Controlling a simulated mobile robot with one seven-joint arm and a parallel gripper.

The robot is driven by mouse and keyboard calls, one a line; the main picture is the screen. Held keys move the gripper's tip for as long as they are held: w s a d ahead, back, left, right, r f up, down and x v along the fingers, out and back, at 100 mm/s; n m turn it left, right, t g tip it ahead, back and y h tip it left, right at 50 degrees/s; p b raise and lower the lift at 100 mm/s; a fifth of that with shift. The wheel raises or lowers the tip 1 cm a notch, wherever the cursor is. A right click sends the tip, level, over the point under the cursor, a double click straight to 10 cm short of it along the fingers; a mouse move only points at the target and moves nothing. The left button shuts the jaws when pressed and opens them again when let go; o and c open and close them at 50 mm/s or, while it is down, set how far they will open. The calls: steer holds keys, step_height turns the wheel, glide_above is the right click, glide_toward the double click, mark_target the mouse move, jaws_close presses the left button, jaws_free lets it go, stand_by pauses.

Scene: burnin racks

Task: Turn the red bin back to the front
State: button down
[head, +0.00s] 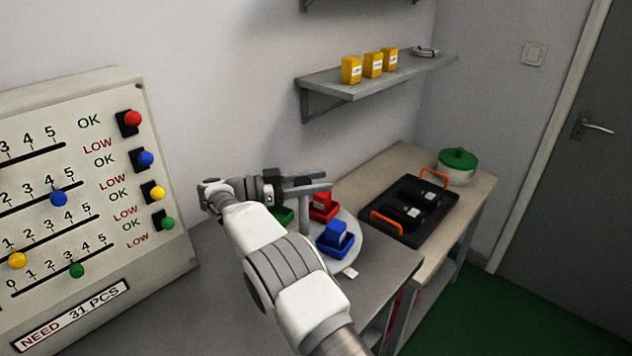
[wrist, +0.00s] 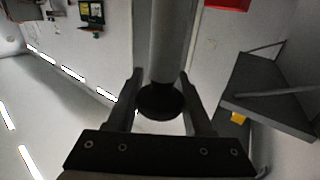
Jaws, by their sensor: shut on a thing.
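The red bin (head: 324,214) sits on a round light turntable (head: 353,258), right behind a grey upright post (head: 304,219). A blue bin (head: 335,248) sits nearer on the turntable's right side. A green bin (head: 283,215) shows at the left, partly hidden by my arm. My gripper (head: 311,185) is above the turntable, shut on the post. In the wrist view the post (wrist: 170,45) stands between the two fingers, with its dark round end showing.
A white panel (head: 80,190) with coloured knobs stands at left. A black tray (head: 410,210) with orange handles and a green-lidded pot (head: 456,168) are on the bench at right. A wall shelf (head: 375,75) holds yellow boxes above.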

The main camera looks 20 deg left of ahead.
steer(key=shift+c, duration=1.4)
jaws_free()
steer(key=d+r, duration=1.1)
steer(key=shift+w+d, duration=0.2)
steer(key=shift+d, duration=0.15)
steer(key=shift+c, duration=0.4)
